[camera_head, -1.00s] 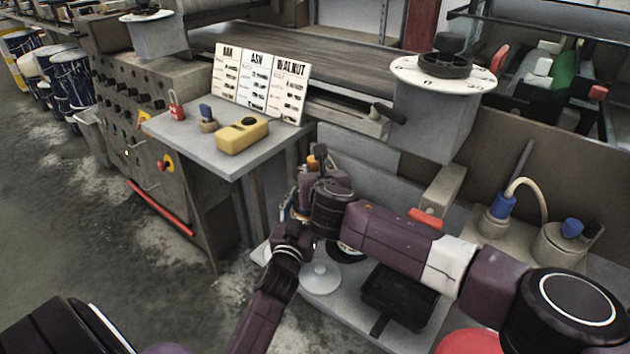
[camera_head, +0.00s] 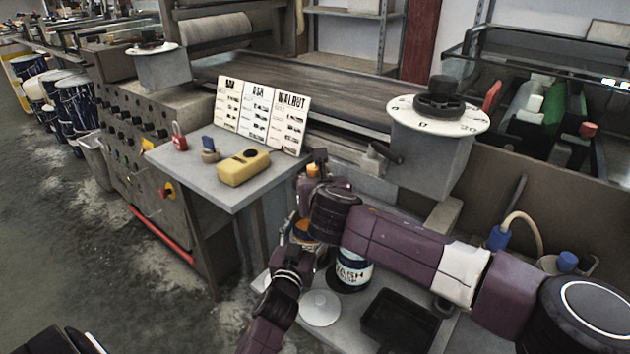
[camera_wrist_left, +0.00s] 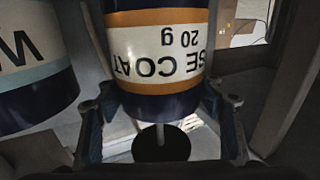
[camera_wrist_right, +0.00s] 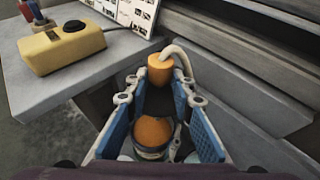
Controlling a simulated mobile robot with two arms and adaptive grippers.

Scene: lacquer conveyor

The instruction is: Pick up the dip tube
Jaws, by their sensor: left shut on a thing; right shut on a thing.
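In the right wrist view, the dip tube shows as an orange cap (camera_wrist_right: 160,67) with a pale hose curving off to the right. My right gripper (camera_wrist_right: 157,90) is shut on it, its blue-padded fingers on either side of the dark part below the cap. An open can with orange contents (camera_wrist_right: 152,132) shows lower between the fingers. In the left wrist view, my left gripper (camera_wrist_left: 160,92) is shut on the base coat can (camera_wrist_left: 165,45), white with orange bands and marked 20 g. In the head view my right wrist largely hides both grippers' holds.
A WASH can (camera_head: 350,272), a pale round lid (camera_head: 320,308) and a black tray (camera_head: 400,322) are on the low bench. A blue-capped hose (camera_head: 498,237) is at right. The side shelf holds a yellow box (camera_head: 243,168) and a sample board (camera_head: 262,115).

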